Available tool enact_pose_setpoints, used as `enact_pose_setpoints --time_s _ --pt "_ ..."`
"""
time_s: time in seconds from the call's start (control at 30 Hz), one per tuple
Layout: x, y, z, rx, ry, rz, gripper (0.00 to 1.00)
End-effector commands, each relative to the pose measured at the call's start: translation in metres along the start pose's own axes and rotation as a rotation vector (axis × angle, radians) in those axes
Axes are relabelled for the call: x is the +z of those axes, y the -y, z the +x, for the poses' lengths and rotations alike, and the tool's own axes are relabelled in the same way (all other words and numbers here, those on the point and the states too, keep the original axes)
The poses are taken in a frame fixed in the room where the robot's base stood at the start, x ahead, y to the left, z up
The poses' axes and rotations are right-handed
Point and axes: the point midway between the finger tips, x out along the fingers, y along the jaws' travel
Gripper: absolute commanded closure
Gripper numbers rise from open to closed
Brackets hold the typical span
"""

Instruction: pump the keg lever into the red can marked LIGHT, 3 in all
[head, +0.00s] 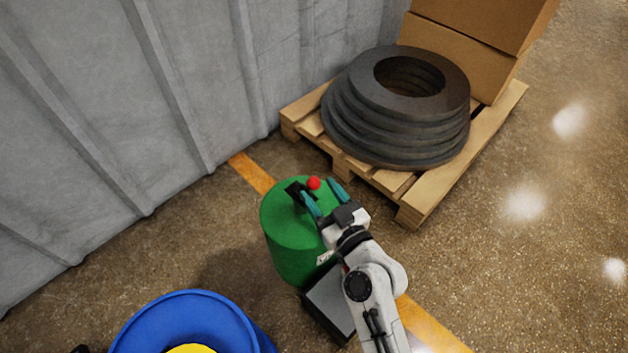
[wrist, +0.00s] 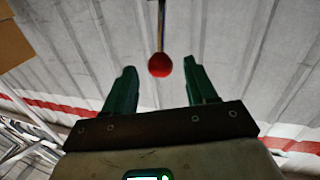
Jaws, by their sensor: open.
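The green keg (head: 283,240) stands on the floor by the wall. Its lever ends in a red ball knob (head: 314,183), with a black fitting (head: 295,190) beside it on the keg's top. My gripper (head: 322,193) is open at the knob, one teal finger on each side. In the wrist view the knob (wrist: 160,66) shows between the fingertips of my gripper (wrist: 159,72), with gaps on both sides, and a thin rod (wrist: 161,25) runs up from it. How deep the knob sits between the fingers is unclear. No red can marked LIGHT shows in either view.
A dark grey flat-topped box (head: 332,298) sits at the keg's foot, partly behind my arm. A blue drum (head: 165,308) is at lower left. A pallet (head: 415,205) with stacked dark rings (head: 345,110) and cartons (head: 455,50) stands behind. Floor at right is clear.

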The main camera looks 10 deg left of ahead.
Motion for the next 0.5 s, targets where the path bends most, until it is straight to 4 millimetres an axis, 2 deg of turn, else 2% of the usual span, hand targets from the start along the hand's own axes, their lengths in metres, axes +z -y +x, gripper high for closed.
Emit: enact_pose_setpoints --time_s 0.03,0.2,0.5 --pt "-0.001 0.0 0.009 -0.002 0.0 -0.001 0.43" --pt "-0.001 0.0 0.029 -0.002 0.0 -0.001 0.43" --pt "0.0 0.0 0.037 0.0 0.0 0.0 0.43"
